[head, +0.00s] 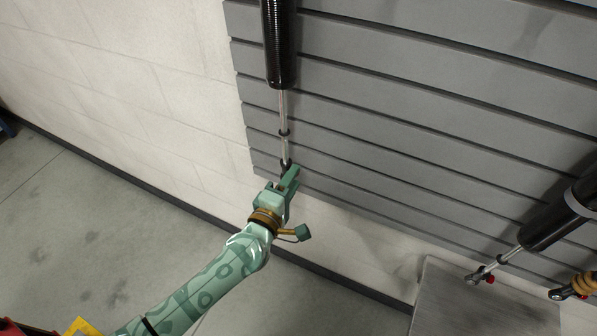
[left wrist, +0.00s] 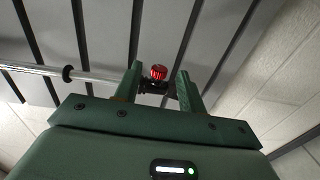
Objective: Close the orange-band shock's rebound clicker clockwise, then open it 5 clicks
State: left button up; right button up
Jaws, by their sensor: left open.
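A black shock (head: 280,50) hangs on the grey slatted wall, its bright shaft (head: 284,112) pointing down. No orange band shows on the part in view. My left gripper (head: 289,178) is at the shaft's lower end and hides most of it in the head view. In the left wrist view, the red ribbed clicker knob (left wrist: 158,72) sits between the two fingers of the left gripper (left wrist: 160,84). The fingers are open, with a gap showing on each side of the knob. The shaft (left wrist: 40,69) runs off to the left there. My right gripper is not in view.
A second black shock (head: 550,222) with a grey band hangs at the right, a red knob at its lower end. Another eye end with tan rings (head: 580,285) shows at the right edge. A grey metal surface (head: 470,310) lies below them.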

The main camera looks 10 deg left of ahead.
pick_arm(q)
jog(key=shift+b+x, duration=0.3)
jog(key=shift+x, duration=1.55)
jog(key=shift+c, duration=0.2)
